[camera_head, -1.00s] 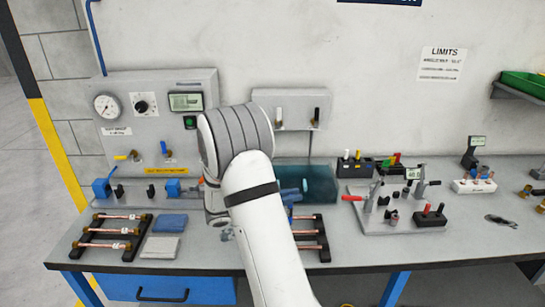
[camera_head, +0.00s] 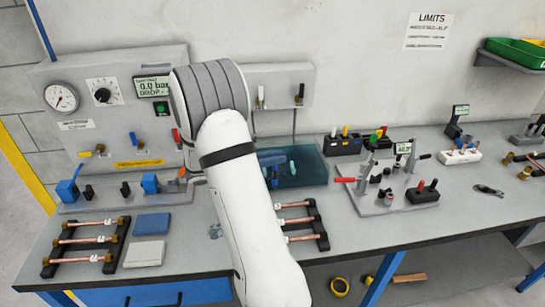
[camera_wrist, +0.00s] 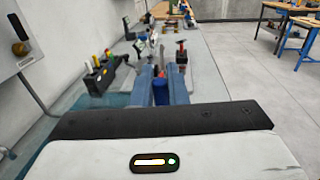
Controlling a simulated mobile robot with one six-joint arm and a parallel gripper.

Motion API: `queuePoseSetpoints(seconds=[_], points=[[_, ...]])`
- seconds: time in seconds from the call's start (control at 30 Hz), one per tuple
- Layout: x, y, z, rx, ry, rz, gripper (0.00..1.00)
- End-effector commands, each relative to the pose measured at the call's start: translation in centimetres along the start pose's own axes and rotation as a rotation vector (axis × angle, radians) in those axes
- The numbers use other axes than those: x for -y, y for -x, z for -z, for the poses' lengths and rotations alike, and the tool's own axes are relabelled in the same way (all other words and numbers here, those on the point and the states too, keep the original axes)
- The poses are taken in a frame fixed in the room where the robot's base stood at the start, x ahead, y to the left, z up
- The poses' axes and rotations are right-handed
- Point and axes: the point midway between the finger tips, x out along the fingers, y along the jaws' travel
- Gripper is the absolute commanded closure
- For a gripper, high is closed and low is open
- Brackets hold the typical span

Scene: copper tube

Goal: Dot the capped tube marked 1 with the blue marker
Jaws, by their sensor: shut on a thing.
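In the wrist view, my gripper (camera_wrist: 161,76) is shut on a dark blue thing (camera_wrist: 161,92), which looks like the blue marker. Its far end is too small to make out. In the head view my own arm hides most of the gripper. Copper tubes with white tags (camera_head: 92,240) lie across a black rack (camera_head: 61,262) at the bench's left. More copper tubes (camera_head: 298,221) lie on a second black rack (camera_head: 320,232), partly hidden behind my arm. The tag numbers and the caps are too small to read. The gripper is apart from both racks.
A blue cloth (camera_head: 152,224) and a grey cloth (camera_head: 145,253) lie beside the left rack. A gauge panel (camera_head: 105,130) and a teal tank (camera_head: 315,168) stand behind. Marker holders (camera_head: 345,147) and a clamp fixture (camera_head: 372,207) are to the right. The bench front is clear between.

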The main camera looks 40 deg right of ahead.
Motion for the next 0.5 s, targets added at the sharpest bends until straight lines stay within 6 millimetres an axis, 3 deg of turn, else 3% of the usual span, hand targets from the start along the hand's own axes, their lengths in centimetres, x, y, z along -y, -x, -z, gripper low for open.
queuePoseSetpoints(seconds=[0.5], points=[[0.0, 0.2, 4.7, 0.000, 0.001, -0.004, 1.00]])
